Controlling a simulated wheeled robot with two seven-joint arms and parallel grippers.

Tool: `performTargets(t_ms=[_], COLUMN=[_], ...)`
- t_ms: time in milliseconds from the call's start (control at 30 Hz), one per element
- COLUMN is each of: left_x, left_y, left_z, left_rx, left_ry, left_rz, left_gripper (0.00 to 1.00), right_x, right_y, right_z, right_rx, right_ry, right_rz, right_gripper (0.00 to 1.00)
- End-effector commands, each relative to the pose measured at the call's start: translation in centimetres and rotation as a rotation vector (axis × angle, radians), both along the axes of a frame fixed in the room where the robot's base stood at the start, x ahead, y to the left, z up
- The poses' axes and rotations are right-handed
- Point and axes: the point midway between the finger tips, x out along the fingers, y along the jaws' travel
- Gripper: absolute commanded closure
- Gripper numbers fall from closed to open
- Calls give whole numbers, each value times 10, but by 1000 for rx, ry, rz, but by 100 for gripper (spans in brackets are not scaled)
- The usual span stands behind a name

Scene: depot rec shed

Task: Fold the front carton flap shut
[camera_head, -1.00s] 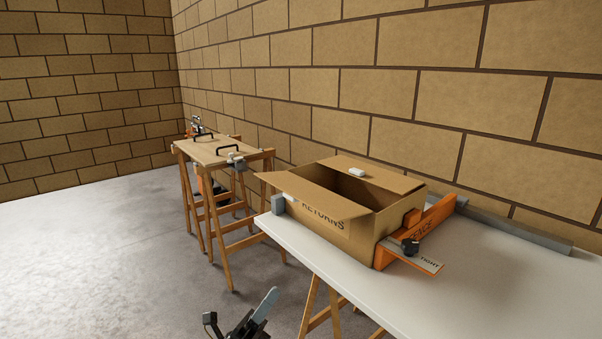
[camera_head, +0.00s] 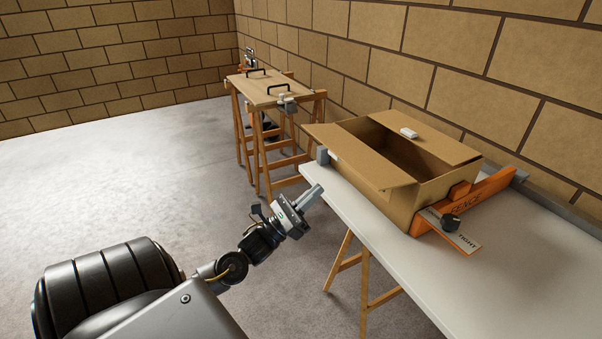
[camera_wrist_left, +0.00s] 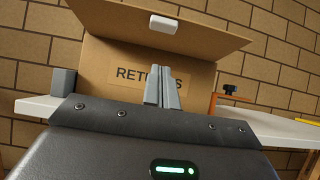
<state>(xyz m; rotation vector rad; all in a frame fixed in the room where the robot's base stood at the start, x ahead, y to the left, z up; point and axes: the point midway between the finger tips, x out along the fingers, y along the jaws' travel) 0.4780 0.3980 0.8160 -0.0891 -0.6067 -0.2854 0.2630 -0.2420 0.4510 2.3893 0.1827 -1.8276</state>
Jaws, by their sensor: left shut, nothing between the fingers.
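The brown carton (camera_head: 432,195) stands on the white table with its top open. Its front flap (camera_head: 355,160) leans outward over the front face. In the left wrist view, the front flap (camera_wrist_left: 120,22) overhangs the face with the RETURNS label (camera_wrist_left: 125,73), and a white block (camera_wrist_left: 163,23) sits on its underside. My left gripper (camera_head: 316,190) is shut and empty, in front of the table's near edge, below the flap and apart from it. Its closed fingers (camera_wrist_left: 162,82) partly hide the label in the left wrist view. My right gripper is out of view.
The far flap (camera_head: 425,138) tilts back with a white block (camera_head: 408,132) on it. An orange fence (camera_head: 490,198) with a black knob (camera_head: 450,222) stands right of the carton. A grey block (camera_head: 322,155) sits at its left. A wooden trestle table (camera_head: 275,90) stands behind; floor at left is clear.

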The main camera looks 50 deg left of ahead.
Motion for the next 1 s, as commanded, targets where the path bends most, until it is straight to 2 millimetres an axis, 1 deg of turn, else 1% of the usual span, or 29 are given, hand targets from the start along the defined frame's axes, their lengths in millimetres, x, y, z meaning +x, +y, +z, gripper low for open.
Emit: performTargets(t_ms=[33, 133, 200, 300, 400, 600, 1000], left_x=[9, 24, 31, 32, 33, 35, 35], left_y=[-2, -7, -9, -9, -9, -10, -10], left_z=[10, 21, 30, 44, 53, 61, 62], left_rx=[-1, -2, -1, 0, -1, -1, 0], left_ry=[-5, -5, -4, -2, -1, 0, 2], left_rz=[1, 1, 1, 2, 2, 2, 1], left_gripper=[100, 100, 100, 100, 100, 100, 100], right_x=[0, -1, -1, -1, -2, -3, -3], right_y=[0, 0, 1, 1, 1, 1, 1], right_z=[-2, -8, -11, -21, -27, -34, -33], right_rx=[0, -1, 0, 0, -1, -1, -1], right_ry=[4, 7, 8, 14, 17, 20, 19], right_rz=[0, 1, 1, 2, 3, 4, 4], right_gripper=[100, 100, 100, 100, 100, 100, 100])
